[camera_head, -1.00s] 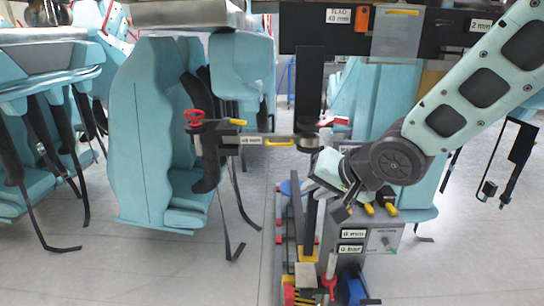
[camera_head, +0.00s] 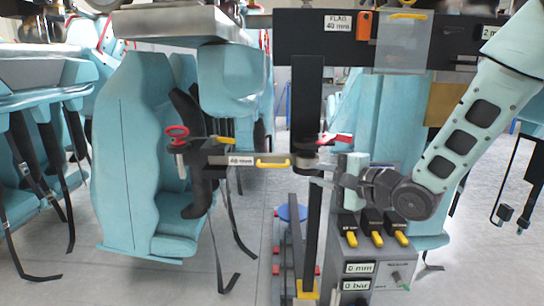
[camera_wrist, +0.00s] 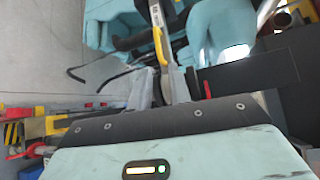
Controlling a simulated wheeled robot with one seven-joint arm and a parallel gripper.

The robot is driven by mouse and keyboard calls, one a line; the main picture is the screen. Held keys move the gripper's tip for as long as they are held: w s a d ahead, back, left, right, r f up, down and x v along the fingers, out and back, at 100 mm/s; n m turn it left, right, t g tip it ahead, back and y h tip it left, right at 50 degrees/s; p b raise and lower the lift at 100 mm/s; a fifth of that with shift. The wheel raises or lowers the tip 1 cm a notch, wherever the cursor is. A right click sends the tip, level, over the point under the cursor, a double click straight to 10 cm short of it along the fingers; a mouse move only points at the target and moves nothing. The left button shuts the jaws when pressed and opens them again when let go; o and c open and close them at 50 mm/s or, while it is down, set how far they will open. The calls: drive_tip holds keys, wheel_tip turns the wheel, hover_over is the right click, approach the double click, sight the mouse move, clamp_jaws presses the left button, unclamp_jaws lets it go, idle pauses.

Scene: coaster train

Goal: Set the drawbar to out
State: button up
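A horizontal bar (camera_head: 217,160) with a "40 mm" label, which looks like the drawbar, runs left from a dark upright post (camera_head: 306,100). It carries a yellow handle (camera_head: 273,164) and ends near a red knob (camera_head: 177,131). My gripper (camera_head: 318,178) is at the bar's right end, beside the post, pointing left. In the wrist view, the fingers of my gripper (camera_wrist: 161,78) are spread apart. The yellow handle (camera_wrist: 160,45) shows beyond them, and the bar runs away from between them. Whether the fingers touch anything cannot be told.
A teal train seat (camera_head: 130,160) hangs at left with dangling straps. A grey box with several yellow-tipped levers (camera_head: 375,238) and displays stands below my gripper. A dark overhead beam (camera_head: 310,45) carries a "FLAG 40 mm" sign. Grey floor is open at lower left.

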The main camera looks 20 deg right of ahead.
sight(272, 166)
drive_tip(key=p+x, duration=0.2)
drive_tip(key=x, duration=1.3)
drive_tip(key=shift+w+a+f, duration=0.2)
drive_tip(key=shift+f, duration=0.05)
clamp_jaws()
